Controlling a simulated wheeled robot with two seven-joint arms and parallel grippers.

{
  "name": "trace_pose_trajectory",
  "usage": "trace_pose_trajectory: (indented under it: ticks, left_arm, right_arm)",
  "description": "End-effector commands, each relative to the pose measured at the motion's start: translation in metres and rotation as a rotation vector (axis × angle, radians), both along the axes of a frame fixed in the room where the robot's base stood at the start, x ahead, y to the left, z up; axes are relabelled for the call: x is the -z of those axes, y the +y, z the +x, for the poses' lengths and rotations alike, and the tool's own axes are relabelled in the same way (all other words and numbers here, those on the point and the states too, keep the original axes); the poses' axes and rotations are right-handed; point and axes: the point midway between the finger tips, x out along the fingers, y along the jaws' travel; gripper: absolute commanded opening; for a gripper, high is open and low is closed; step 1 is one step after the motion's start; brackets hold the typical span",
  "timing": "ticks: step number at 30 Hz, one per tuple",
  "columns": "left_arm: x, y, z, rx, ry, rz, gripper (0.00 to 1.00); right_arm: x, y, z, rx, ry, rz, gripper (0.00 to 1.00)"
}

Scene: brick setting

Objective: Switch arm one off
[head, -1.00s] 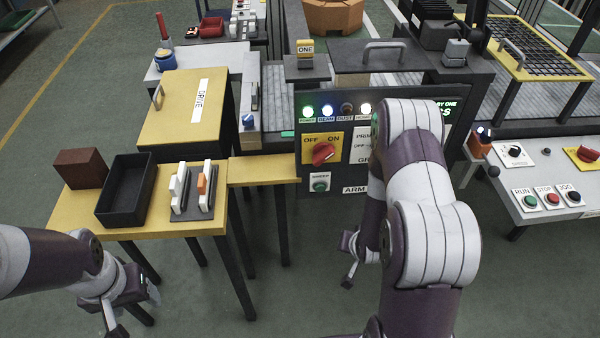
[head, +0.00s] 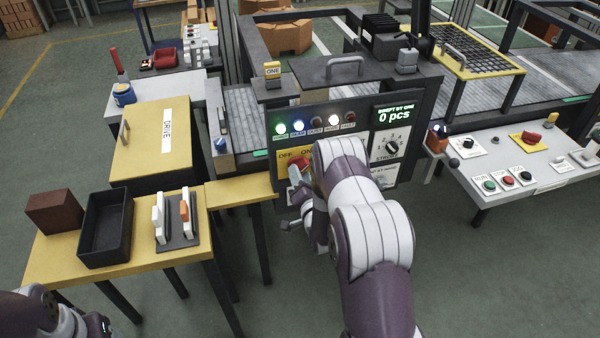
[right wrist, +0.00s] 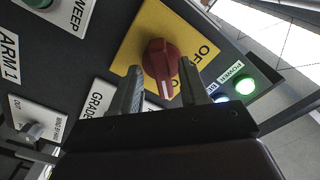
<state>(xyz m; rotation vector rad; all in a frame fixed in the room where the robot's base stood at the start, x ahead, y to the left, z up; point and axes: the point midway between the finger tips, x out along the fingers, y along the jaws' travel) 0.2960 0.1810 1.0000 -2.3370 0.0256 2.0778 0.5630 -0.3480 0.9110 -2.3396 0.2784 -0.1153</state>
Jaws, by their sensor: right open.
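The red rotary switch (head: 298,163) sits on a yellow OFF/ON plate (head: 283,161) on the front of the dark machine panel. In the right wrist view the red knob (right wrist: 160,60) has its white mark pointing down the picture, toward the ON side. My right gripper (head: 294,178) is at the switch; in the wrist view its fingers (right wrist: 160,88) are open, one either side of the knob's lower end, with gaps. My arm covers part of the panel. My left gripper (head: 85,325) shows only partly at the bottom left; its fingers are out of frame.
Green POWER (head: 280,128), a blue lamp (head: 298,126) and a white lamp (head: 333,121) are lit. The STROKE dial (head: 392,147) is right of my arm. A yellow table (head: 60,250) with a black bin (head: 104,228) stands left; a button console (head: 520,180) stands right.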

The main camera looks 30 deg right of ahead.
Motion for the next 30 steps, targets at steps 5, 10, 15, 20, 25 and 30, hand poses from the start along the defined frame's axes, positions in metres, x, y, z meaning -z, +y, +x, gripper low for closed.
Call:
trace_pose_trajectory:
  ticks: [5,10,15,20,25,30]
  left_arm:
    - [-0.0012,0.0000,0.0000,0.000,0.000,0.000,0.63]
    - [-0.0010,0.0000,0.0000,0.000,0.000,0.000,0.63]
    - [-0.0010,0.0000,0.0000,0.000,0.000,0.000,0.63]
    - [-0.0008,0.0000,0.0000,0.000,0.000,0.000,0.63]
    - [0.0018,0.0000,0.0000,0.000,0.000,0.000,0.63]
    - [0.0082,0.0000,0.0000,0.000,0.000,0.000,0.63]
  right_arm:
    - [0.0001,-0.0018,0.0094,-0.001,0.001,0.000,0.45]
    - [0.0003,-0.0018,0.0093,-0.001,0.001,-0.001,0.45]
    - [0.0003,-0.0018,0.0091,-0.001,0.001,-0.001,0.00]
    - [0.0004,-0.0020,0.0090,-0.001,0.001,-0.003,0.00]
    - [0.0012,-0.0021,0.0090,0.000,0.007,-0.029,0.00]
    - [0.0023,-0.0023,0.0088,0.000,0.026,-0.107,0.00]
